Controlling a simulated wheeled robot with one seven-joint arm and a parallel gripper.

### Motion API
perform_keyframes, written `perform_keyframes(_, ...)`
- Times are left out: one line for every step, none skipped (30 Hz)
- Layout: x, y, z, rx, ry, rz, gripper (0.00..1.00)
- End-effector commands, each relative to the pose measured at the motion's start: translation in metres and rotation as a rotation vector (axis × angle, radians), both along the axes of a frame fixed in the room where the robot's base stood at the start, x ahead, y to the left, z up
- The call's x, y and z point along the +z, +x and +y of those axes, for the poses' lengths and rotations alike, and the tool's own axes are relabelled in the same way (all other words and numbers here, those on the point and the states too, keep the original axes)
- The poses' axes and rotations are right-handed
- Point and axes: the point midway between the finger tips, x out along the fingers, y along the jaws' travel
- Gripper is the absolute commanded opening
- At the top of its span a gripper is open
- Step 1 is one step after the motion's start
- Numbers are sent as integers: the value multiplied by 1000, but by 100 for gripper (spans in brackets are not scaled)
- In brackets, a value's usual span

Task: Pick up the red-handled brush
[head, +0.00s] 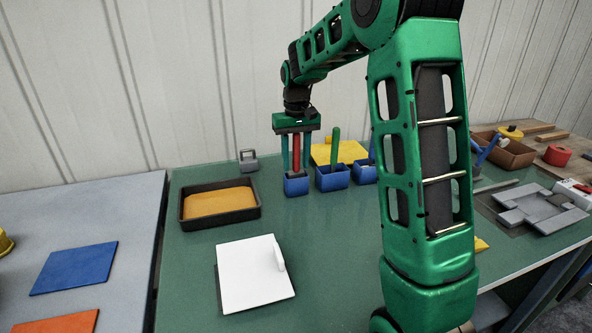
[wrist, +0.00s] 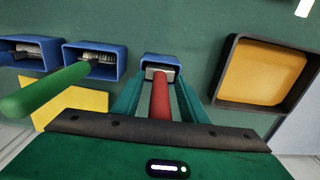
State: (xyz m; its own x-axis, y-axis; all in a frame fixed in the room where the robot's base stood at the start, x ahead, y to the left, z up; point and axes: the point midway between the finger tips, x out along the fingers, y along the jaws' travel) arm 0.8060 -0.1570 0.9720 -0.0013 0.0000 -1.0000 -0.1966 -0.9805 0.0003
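The red-handled brush (head: 296,153) stands upright in a small blue holder (head: 296,186) on the green table. In the wrist view its red handle (wrist: 160,100) points up towards my gripper, and its metal ferrule sits in the blue holder (wrist: 162,62). My gripper (head: 296,165) is above the holder, pointing down, with one finger on each side of the red handle. In the wrist view a gap shows between the handle and each finger of my gripper (wrist: 160,84), so it is open around the handle. The brush's bristles are hidden in the holder.
A green-handled brush (head: 335,146) stands in a neighbouring blue holder (head: 332,178), with another blue holder (head: 364,173) beyond it. A black tray of yellow material (head: 220,203) is to the left. A white board (head: 253,275) lies in front. Table between them is clear.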

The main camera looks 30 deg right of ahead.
Motion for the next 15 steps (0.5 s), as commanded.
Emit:
perform_keyframes(-2,0,0,0,0,0,39)
perform_keyframes(-3,0,0,0,0,0,39)
perform_keyframes(-3,0,0,0,0,0,39)
perform_keyframes(-3,0,0,0,0,0,39)
perform_keyframes(-3,0,0,0,0,0,39)
perform_keyframes(-3,0,0,0,0,0,39)
perform_keyframes(-3,0,0,0,0,0,39)
perform_keyframes(-3,0,0,0,0,0,39)
perform_keyframes(-3,0,0,0,0,0,30)
perform_keyframes(-3,0,0,0,0,0,22)
perform_keyframes(-3,0,0,0,0,0,15)
perform_keyframes(-3,0,0,0,0,0,6)
perform_keyframes(-3,0,0,0,0,0,0)
perform_keyframes(-3,0,0,0,0,0,0)
perform_keyframes(-3,0,0,0,0,0,0)
